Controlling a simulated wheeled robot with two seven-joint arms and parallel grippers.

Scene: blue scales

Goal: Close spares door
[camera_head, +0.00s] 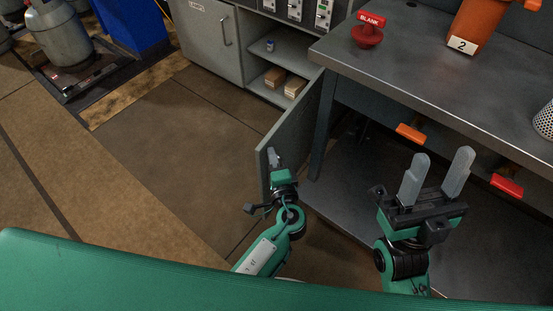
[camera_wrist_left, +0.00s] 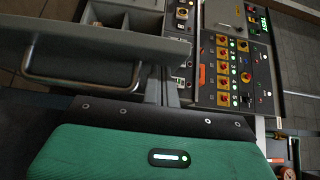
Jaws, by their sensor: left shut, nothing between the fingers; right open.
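The grey spares door (camera_head: 297,128) stands open in the head view, swung out from the cabinet's open shelf compartment (camera_head: 262,68). My left gripper (camera_head: 273,157) is shut and empty at the door's free edge, overlapping it in the picture. I cannot tell whether it touches the door. In the left wrist view a grey door panel (camera_wrist_left: 95,42) with a metal bar handle (camera_wrist_left: 80,84) crosses the upper left; the fingers are not clear there. My right gripper (camera_head: 437,175) is open and empty, to the right of the door, before the workbench.
The workbench (camera_head: 440,85) is close on the door's right, its leg (camera_head: 322,130) just beside it. A closed cabinet door (camera_head: 212,38) is left of the compartment. Small boxes (camera_head: 275,77) sit on the shelf. The floor (camera_head: 185,130) left of the door is clear.

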